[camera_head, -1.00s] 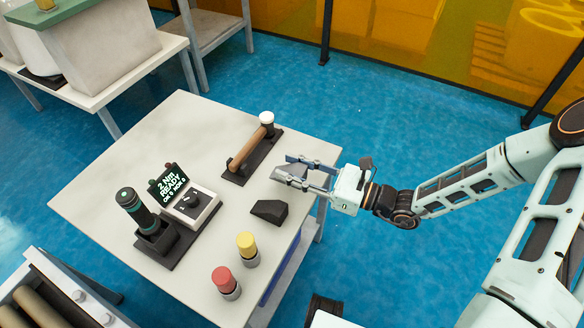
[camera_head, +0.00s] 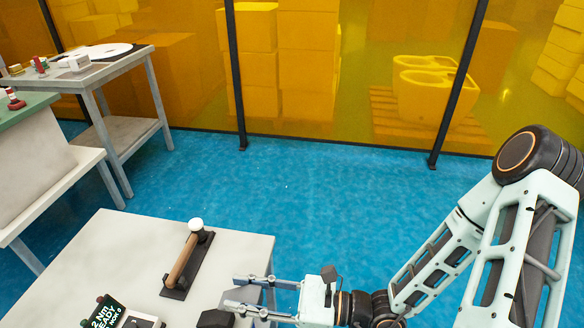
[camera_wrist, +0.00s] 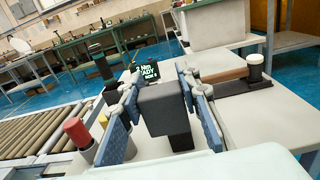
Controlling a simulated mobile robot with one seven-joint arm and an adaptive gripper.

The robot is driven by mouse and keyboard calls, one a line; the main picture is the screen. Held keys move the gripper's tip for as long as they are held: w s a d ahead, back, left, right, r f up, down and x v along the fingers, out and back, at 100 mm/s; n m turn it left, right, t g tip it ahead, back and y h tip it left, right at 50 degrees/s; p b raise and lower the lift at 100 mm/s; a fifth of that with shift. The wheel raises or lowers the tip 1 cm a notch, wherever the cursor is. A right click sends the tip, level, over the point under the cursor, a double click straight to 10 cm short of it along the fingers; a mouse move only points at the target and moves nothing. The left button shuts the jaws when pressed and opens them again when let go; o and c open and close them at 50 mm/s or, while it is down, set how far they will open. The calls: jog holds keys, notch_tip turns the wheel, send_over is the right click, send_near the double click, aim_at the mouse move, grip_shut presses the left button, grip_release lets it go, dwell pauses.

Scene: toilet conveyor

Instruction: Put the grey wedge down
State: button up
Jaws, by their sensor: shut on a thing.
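The grey wedge (camera_wrist: 162,103) is between the two blue-padded fingers of my gripper (camera_wrist: 160,112) in the wrist view, with a flat dark-grey face towards the camera. My gripper (camera_head: 246,295) is shut on it at the right edge of the pale table (camera_head: 100,260) in the head view. There the wedge is small and hard to make out between the fingers. I cannot tell whether it touches the table. A black block (camera_head: 215,319) lies on the table just left of the fingertips, cut off by the bottom edge.
A brown-handled tool on a black base (camera_head: 186,264) lies on the table behind my gripper. A display unit (camera_head: 107,312) stands at the left. The wrist view shows a red-capped post (camera_wrist: 77,132) and a roller conveyor (camera_wrist: 40,118) at left. Blue floor lies beyond the table.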

jog(key=w+d+r+m+t+h, duration=0.25)
jog(key=w+d+r+t, duration=0.2)
jog(key=w+d, duration=0.75)
jog(key=w+d+r+m+t+h, duration=0.1)
jog(key=w+d+r+m+t, duration=0.3)
jog(key=w+d, duration=0.75)
notch_tip(320, 180, up, 15)
jog(key=s+d+m+t+h+p, duration=0.2)
jog(key=m+t+h+p, duration=0.3)
jog(key=p, duration=1.9)
jog(key=shift+d+r+t+h, duration=0.15)
jog(key=shift+d+t+h, duration=0.15)
jog(key=shift+t, duration=0.25)
jog(key=shift+s+a, duration=0.1)
jog(key=shift+d+h, duration=0.2)
jog(key=shift+h, duration=0.05)
